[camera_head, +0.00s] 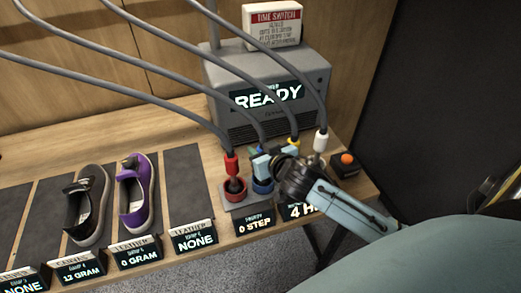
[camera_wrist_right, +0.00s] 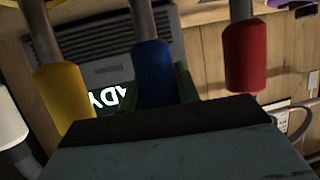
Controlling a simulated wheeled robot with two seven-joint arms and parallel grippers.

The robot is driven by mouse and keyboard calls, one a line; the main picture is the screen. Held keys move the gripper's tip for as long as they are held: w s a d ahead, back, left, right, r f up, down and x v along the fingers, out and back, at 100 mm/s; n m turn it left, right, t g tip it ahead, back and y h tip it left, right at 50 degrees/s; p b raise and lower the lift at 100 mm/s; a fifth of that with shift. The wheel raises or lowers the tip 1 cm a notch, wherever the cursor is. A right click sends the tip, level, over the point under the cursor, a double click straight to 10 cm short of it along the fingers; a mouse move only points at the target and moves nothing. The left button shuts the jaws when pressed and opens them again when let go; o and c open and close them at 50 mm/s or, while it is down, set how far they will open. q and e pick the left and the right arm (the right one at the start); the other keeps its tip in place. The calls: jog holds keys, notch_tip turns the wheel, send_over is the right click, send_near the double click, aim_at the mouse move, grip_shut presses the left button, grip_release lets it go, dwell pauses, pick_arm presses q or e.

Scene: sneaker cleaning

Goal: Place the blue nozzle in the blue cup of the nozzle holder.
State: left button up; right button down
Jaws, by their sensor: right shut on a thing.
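The blue nozzle (camera_wrist_right: 153,72) hangs on a grey hose and stands between the fingers of my right gripper (camera_wrist_right: 168,92) in the right wrist view. In the head view my right gripper (camera_head: 262,164) is shut on it, just above the blue cup (camera_head: 263,187) of the nozzle holder (camera_head: 250,205). The fingers hide most of the nozzle there, and I cannot tell whether its tip is inside the cup. The red nozzle (camera_head: 231,165) stands in the red cup (camera_head: 235,188) to the left. My left gripper is not in view.
Yellow (camera_head: 294,146) and white (camera_head: 320,140) nozzles stand close by on hoses. A grey machine (camera_head: 268,85) reading READY is behind. An orange button (camera_head: 347,158) is to the right. Two sneakers, one black (camera_head: 90,205) and one purple (camera_head: 137,195), lie on pads to the left.

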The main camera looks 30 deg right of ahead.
jog(key=shift+f, duration=0.1)
jog(key=c, duration=1)
grip_release()
jog(key=v, duration=1.2)
